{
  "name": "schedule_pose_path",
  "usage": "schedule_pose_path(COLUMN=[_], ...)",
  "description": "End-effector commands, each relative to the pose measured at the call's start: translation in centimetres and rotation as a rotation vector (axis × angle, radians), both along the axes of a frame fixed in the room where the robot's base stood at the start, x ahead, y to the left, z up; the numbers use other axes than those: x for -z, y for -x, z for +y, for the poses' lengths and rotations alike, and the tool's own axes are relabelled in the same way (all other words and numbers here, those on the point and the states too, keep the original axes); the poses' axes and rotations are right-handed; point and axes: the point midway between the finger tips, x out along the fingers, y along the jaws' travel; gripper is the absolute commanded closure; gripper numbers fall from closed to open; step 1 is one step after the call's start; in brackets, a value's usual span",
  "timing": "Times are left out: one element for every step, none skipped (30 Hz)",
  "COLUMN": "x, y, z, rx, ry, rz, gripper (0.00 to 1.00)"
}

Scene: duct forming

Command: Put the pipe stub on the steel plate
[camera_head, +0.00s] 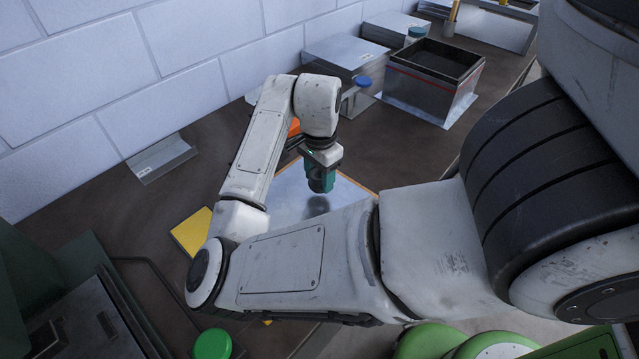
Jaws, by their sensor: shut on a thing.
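A dark green pipe stub (320,180) hangs below my gripper (321,160) at the middle of the view. My gripper is shut on it, and the fingers are hard to make out against it. The steel plate (285,197) is a pale, shiny sheet with a thin orange-brown edge, lying on the brown bench. The stub is held above the plate, with a dark reflection or shadow beneath it. A gap seems to show between them. My arm hides the plate's near and left parts.
A yellow sheet (190,232) lies left of the plate, and a bent metal piece (160,158) lies near the wall. A grey box (343,54), a blue-topped item (363,80) and an open dark box (433,88) stand behind. An orange thing (294,127) is partly hidden by my arm.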

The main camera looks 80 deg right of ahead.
Motion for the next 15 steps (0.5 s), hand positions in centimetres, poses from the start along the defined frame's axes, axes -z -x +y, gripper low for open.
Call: schedule_pose_path(x=[0.7,1.1,1.7,2.1,2.5,2.9,3.0,3.1,3.1,3.1,3.1,3.1,3.1,3.1,3.2], y=[0.0,0.0,0.0,0.0,0.0,0.0,0.0,0.0,0.0,0.0,0.0,0.0,0.0,0.0,0.0], z=[-0.1,0.0,0.0,0.0,0.0,0.0,0.0,0.0,0.0,-0.1,-0.1,0.0,0.0,0.0,0.0], rx=[-0.001,0.000,-0.001,-0.001,-0.002,-0.002,-0.002,-0.001,0.000,0.000,0.000,0.000,0.000,0.000,0.000], ry=[-0.002,-0.002,-0.002,-0.001,-0.002,-0.002,-0.001,-0.001,0.001,0.001,0.001,0.001,0.000,0.001,0.001], rz=[0.002,0.003,0.002,0.002,0.001,0.001,0.002,0.001,0.001,0.001,0.001,0.001,0.000,0.001,0.001], gripper=[0.83,0.83,0.83,0.83,0.83,0.83,0.83,0.83,0.83,0.83,0.83,0.83,0.83,0.83,0.83])
